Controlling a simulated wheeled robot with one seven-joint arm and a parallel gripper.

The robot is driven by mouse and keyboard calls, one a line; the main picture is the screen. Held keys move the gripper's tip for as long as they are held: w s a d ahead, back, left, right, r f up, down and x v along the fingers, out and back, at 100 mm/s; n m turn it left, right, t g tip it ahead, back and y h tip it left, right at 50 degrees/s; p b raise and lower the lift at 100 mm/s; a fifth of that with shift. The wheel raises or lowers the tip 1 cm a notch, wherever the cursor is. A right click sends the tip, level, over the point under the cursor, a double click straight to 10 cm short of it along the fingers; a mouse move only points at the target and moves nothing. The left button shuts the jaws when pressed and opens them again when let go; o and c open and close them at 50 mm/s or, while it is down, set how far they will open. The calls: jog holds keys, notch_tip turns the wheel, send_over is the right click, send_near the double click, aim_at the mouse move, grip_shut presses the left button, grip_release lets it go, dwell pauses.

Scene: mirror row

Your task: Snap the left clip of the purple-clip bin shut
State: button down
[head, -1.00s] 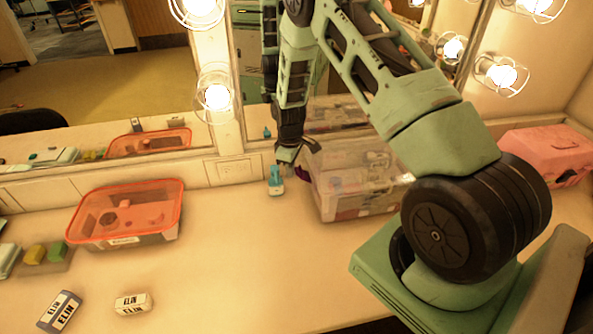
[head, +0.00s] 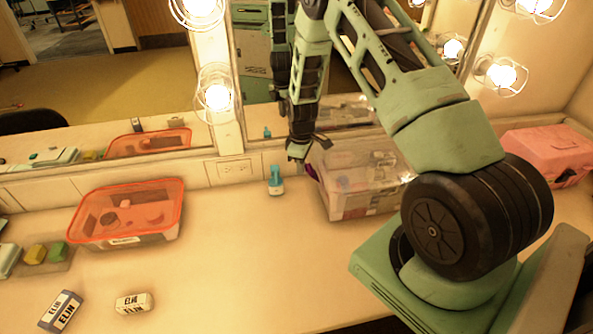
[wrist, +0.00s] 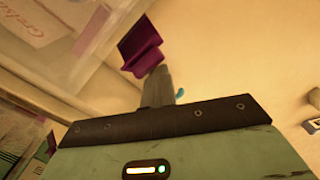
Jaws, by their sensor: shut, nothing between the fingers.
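The clear purple-clip bin (head: 362,200) stands on the counter against the mirror, partly hidden by my arm. Its left purple clip (head: 312,173) juts out from the bin's left side and looks unfastened. In the wrist view the same clip (wrist: 140,45) sticks out past the clear wall, just beyond my fingertips. My gripper (head: 297,155) is shut and empty, above and slightly left of the clip. In the wrist view the gripper's fingertips (wrist: 158,85) point at the clip; I cannot tell whether they touch it. The right clip is hidden.
A small blue bottle (head: 276,181) stands just left of the bin. A pink case (head: 545,155) is at the right. The mirror is close behind; the middle counter is clear.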

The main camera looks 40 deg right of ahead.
aim_at(311, 168)
jog(key=shift+s+d+r, duration=0.2)
jog(key=shift+s+d, duration=0.25)
jog(key=shift+d, duration=0.25)
jog(key=shift+s+d+r, duration=0.2)
jog(key=shift+s+d, duration=0.2)
jog(key=shift+d, duration=0.4)
jog(key=shift+r, duration=0.1)
jog(key=shift+w+a+r+p, duration=0.1)
jog(key=shift+a+r+p, duration=0.05)
jog(key=shift+r+p, duration=0.65)
jog(key=shift+w+a+r+p, duration=0.15)
jog(key=shift+r+p, duration=0.3)
jog(key=shift+r, duration=0.6)
jog(key=shift+a+r+p, duration=0.15)
jog(key=shift+r+p, duration=0.5)
jog(key=shift+r, duration=0.3)
